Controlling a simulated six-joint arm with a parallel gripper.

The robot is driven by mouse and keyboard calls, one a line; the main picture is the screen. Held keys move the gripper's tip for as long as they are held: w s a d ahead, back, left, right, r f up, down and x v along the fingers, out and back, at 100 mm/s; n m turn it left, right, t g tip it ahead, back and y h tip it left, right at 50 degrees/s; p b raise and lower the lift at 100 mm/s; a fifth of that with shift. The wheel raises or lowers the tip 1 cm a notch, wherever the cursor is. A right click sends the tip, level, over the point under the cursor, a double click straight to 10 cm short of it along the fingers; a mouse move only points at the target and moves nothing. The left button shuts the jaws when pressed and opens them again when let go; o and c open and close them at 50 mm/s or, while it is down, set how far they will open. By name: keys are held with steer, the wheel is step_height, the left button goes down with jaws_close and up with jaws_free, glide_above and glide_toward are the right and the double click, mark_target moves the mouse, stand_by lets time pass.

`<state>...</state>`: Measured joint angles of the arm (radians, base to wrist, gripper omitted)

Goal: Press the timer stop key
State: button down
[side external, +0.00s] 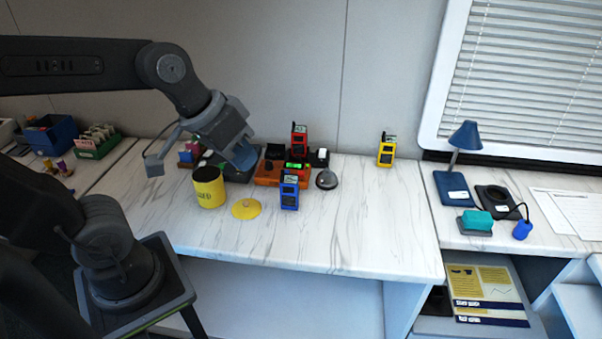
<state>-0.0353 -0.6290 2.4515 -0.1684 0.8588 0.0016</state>
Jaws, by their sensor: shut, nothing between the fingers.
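An orange unit (266,174) with black slots stands toward the back of the marble-look table. A lit green display (297,166) shows at it; this may be the timer, but I cannot make out a stop key. My gripper (246,160) is shut and empty, pointing down to the left of the orange unit and above a dark tray-like thing. I cannot tell how high it is above it. A red radio (299,139) stands upright at the back of the unit. A blue radio (289,191) stands in front and hides part of it.
A yellow can (209,187) and its yellow lid (246,209) are in front of my gripper. A grey dome-like thing (327,179) is right of the blue radio. A yellow radio (386,150) stands farther right. The table's front right is clear.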

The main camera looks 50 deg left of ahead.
steer(key=w+n+h, duration=0.3)
steer(key=w+n, duration=0.2)
steer(key=w, duration=0.7)
steer(key=n+t+y, duration=0.3)
steer(key=n+t, duration=0.1)
steer(key=n, duration=1.5)
glide_above(301, 174)
step_height(301, 174, down, 19)
steer(key=shift+a, duration=0.1)
steer(key=shift+w+f, duration=0.1)
steer(key=shift+f, duration=4.3)
steer(key=shift+f, duration=0.2)
steer(key=shift+f, duration=0.2)
